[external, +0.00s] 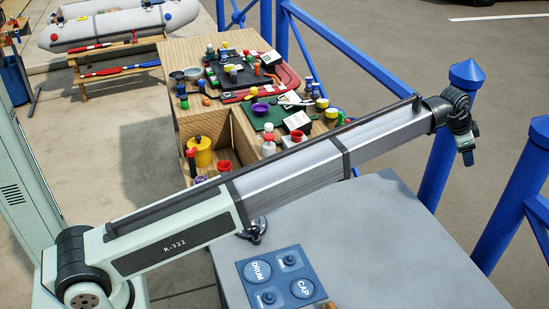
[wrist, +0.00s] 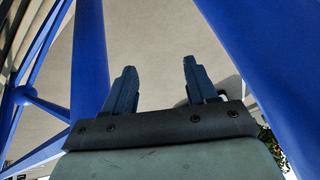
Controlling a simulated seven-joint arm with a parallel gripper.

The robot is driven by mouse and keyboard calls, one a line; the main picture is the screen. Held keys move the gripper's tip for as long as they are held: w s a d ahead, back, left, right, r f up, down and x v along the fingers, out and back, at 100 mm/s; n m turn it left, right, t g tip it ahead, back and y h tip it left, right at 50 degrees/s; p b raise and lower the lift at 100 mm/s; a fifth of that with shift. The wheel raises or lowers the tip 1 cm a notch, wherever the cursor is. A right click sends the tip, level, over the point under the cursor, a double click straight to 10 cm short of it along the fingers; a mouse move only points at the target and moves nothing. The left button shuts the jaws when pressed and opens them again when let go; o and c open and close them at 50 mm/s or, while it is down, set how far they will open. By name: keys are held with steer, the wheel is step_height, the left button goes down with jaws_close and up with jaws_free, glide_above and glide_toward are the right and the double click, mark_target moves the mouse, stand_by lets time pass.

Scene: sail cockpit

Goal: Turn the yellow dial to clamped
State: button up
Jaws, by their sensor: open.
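I cannot make out a yellow dial for certain in either view. A blue panel (external: 280,279) lies on the grey surface at the bottom of the external view. It carries round parts lettered DRUM and CAP and small blue knobs. My gripper (external: 467,158) is far to the upper right of that panel, at the end of the outstretched arm, by a blue post. In the wrist view my gripper (wrist: 159,68) is open, with nothing between its two fingers. My arm crosses the external view and hides part of the bench and grey surface.
Blue posts and rails (external: 453,130) stand close to my gripper. A wooden bench (external: 190,50) holds many small jars, trays and a yellow container (external: 199,152). The grey surface (external: 400,250) is largely clear at right. A grey inflatable boat (external: 105,27) lies behind.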

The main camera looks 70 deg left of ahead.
steer(key=s+a+r+n+g+y, duration=0.1)
steer(key=s+a, duration=0.1)
steer(key=a, duration=0.9)
steer(key=s+a+n, duration=0.1)
steer(key=s+a, duration=0.2)
steer(key=a, duration=0.8)
step_height(320, 180, up, 6)
steer(key=f+n+g, duration=0.1)
steer(key=n+g, duration=0.3)
steer(key=g, duration=0.1)
glide_above(254, 88)
steer(key=shift+h, duration=0.4)
step_height(254, 88, down, 13)
steer(key=shift+s+r, duration=0.1)
steer(key=c, duration=1.1)
